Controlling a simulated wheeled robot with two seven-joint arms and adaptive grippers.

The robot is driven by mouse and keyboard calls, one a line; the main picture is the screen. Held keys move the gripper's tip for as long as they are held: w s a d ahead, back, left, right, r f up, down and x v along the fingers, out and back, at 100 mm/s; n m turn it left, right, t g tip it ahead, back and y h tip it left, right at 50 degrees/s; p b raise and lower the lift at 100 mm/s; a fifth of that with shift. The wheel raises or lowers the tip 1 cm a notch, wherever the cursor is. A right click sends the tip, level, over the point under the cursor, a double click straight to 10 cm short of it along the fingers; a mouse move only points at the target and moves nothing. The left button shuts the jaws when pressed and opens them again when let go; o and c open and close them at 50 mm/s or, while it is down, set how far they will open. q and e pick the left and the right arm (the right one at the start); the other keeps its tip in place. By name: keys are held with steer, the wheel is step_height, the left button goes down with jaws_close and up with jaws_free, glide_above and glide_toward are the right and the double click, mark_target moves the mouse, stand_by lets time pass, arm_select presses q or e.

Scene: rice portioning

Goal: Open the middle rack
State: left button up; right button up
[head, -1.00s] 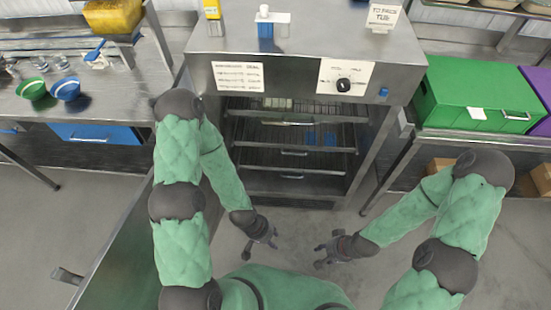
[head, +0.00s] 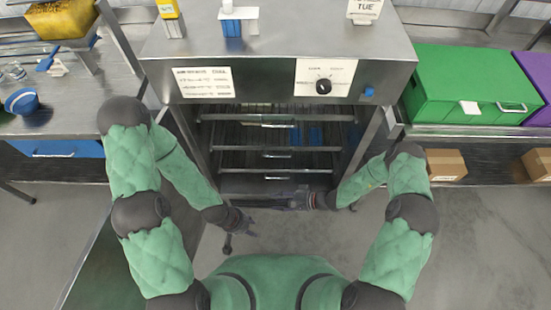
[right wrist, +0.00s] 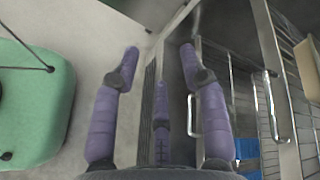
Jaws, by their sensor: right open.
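The cabinet holds stacked wire racks behind an open front. The middle rack (head: 240,149) is pushed in, its silver handle (head: 277,156) facing me. My right gripper (head: 285,199) is open and empty, reaching left across the cabinet's lower front, below the middle handle in the picture. In the right wrist view, its purple fingers (right wrist: 158,60) are spread beside a rack handle (right wrist: 191,116), apart from it; I cannot tell which rack that handle belongs to. My left gripper (head: 240,238) is open and empty, low in front of the cabinet's left side.
An upper rack handle (head: 277,124) and a lower one (head: 277,178) flank the middle one. A green box (head: 455,80) and a purple box (head: 534,90) stand on the right table. A steel table (head: 70,118) stands left. The floor (head: 300,235) before the cabinet is clear.

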steer(key=w+d+m+t, duration=0.2)
steer(key=w+t, duration=0.3)
steer(key=w, duration=0.3)
steer(key=t+h, duration=0.1)
steer(key=t, duration=0.3)
glide_toward(276, 156)
steer(key=shift+m, duration=0.5)
steer(key=b+x, duration=0.1)
steer(key=x, duration=0.2)
steer(key=b+x, duration=0.1)
steer(key=x, duration=0.2)
steer(key=f+b+x, duration=0.1)
steer(key=x, duration=0.3)
jaws_close()
